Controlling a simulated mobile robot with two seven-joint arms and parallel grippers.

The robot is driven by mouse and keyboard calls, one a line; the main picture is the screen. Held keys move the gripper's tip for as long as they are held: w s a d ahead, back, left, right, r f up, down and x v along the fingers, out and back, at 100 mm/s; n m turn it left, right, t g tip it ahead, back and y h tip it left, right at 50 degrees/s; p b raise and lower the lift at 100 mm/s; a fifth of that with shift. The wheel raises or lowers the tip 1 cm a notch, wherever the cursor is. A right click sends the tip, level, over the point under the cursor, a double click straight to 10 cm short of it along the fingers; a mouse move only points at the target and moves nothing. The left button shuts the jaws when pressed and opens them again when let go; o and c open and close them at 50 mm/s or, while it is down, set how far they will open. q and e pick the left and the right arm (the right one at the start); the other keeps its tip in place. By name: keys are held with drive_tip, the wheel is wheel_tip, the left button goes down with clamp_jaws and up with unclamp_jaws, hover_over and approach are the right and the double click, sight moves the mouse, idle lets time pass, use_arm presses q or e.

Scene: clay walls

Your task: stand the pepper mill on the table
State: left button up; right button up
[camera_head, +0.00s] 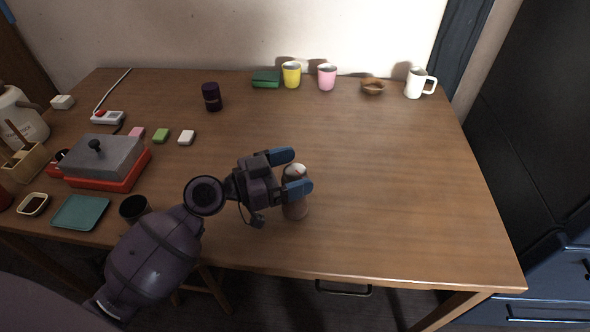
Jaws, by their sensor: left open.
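The pepper mill (295,209), brown with a paler top, is at the front middle of the table (390,200). It looks upright, with its base on or very near the wood; the contact is hard to make out. My left gripper (297,172) is open, its two blue fingers on either side of the mill's upper part. The fingers partly hide the mill, and I cannot tell whether either touches it. My right gripper is out of view.
A dark purple canister (211,97) stands behind. Cups (327,77), a wooden bowl (372,87) and a white mug (415,84) line the back. A red-based grill (104,162), teal plate (81,212) and black cup (134,208) are left. The table's right side is clear.

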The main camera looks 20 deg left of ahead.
use_arm(q)
drive_tip(key=v, duration=0.5)
drive_tip(key=shift+s+a+f+b, duration=0.15)
drive_tip(key=shift+a+f+b, duration=0.05)
drive_tip(key=shift+f+b, duration=0.2)
drive_tip(key=shift+r+b+v, duration=0.15)
drive_tip(key=shift+b+v, duration=0.05)
drive_tip(key=shift+v, duration=1.25)
drive_tip(key=shift+r+b+v, duration=0.2)
drive_tip(key=shift+v, duration=1.25)
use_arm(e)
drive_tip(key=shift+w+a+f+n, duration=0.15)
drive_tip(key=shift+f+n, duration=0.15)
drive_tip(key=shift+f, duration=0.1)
